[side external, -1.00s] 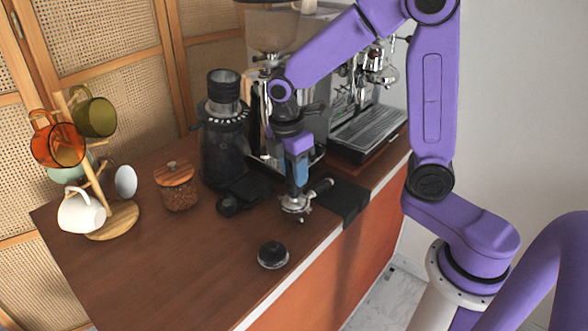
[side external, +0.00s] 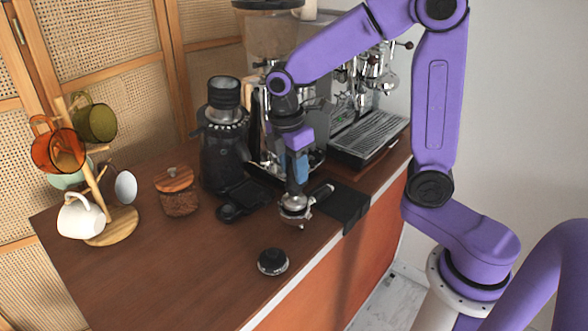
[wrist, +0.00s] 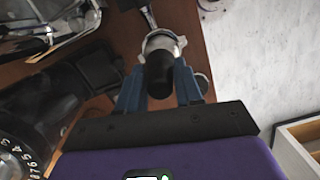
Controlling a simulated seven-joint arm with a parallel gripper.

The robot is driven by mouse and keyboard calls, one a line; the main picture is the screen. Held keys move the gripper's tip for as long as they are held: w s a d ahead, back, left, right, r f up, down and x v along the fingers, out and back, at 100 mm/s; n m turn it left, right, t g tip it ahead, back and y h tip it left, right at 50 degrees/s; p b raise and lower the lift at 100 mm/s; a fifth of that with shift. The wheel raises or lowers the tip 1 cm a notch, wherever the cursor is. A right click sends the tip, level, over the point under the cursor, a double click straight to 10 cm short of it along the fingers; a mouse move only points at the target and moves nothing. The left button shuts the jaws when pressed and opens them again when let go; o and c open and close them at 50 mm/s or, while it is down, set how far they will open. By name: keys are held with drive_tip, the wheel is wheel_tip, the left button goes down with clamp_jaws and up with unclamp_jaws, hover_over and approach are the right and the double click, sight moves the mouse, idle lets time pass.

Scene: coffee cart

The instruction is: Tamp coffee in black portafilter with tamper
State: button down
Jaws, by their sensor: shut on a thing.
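The portafilter (side external: 297,212) rests near the counter's front edge, its handle (side external: 322,191) pointing to the back right. It also shows in the wrist view (wrist: 160,40), beyond my fingers. My gripper (side external: 296,178) is directly above it, pointing down. It is shut on the tamper, whose black handle (wrist: 158,75) sits between the blue fingers in the wrist view. The tamper is over the portafilter's basket. I cannot tell whether its base is inside or just above it. The coffee is hidden.
A black-topped round tool (side external: 272,262) stands on the counter in front. Behind are a grinder (side external: 222,140), a jar of beans (side external: 179,198) and the espresso machine (side external: 370,125). A mug tree (side external: 110,225) stands left. A black mat (side external: 345,202) hangs over the edge. The front-left counter is clear.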

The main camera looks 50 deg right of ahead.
drive_tip(key=shift+r, duration=0.35)
drive_tip(key=shift+r, duration=2.5)
